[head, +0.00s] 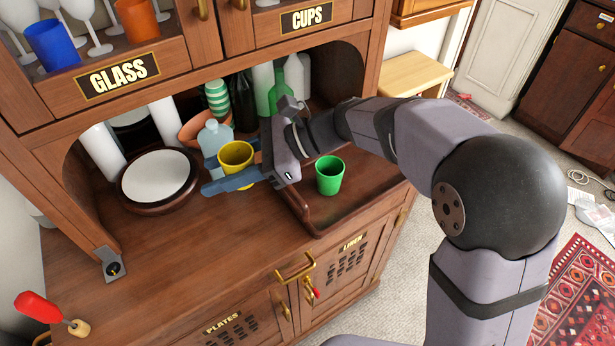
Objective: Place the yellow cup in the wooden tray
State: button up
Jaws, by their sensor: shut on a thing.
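The yellow cup (236,155) is upright between the blue fingers of my gripper (232,177), which is shut on it. My gripper reaches in from the right and holds the cup over the cabinet counter, left of the wooden tray. The wooden tray (318,226) lies on the counter at the right, its far part hidden behind my arm. A green cup (330,175) stands upright in the tray. I cannot tell the exact height of the yellow cup above the counter.
Plates (157,180) are stacked at the left of the niche. A pale blue bottle (214,138), a terracotta bowl (194,128) and several bottles stand behind my gripper. A red-handled tool (42,309) is at the front left. The front counter (170,255) is clear.

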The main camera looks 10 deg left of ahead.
jog(key=w+d+m+t+p, duration=0.2)
jog(key=w+d+m+t, duration=0.55)
jog(key=w+d, duration=0.6)
jog(key=m+t+h+p, duration=0.2)
jog(key=m+t+h, duration=0.1)
jog(key=m+t, duration=0.25)
send_over(365, 153)
jog(key=shift+n+t, duration=0.3)
jog(key=shift+f+p, duration=0.35)
jog(key=shift+f, duration=4.85)
jog(key=shift+f, duration=0.2)
jog(key=o, duration=1.1)
jog(key=shift+s+r, duration=0.1)
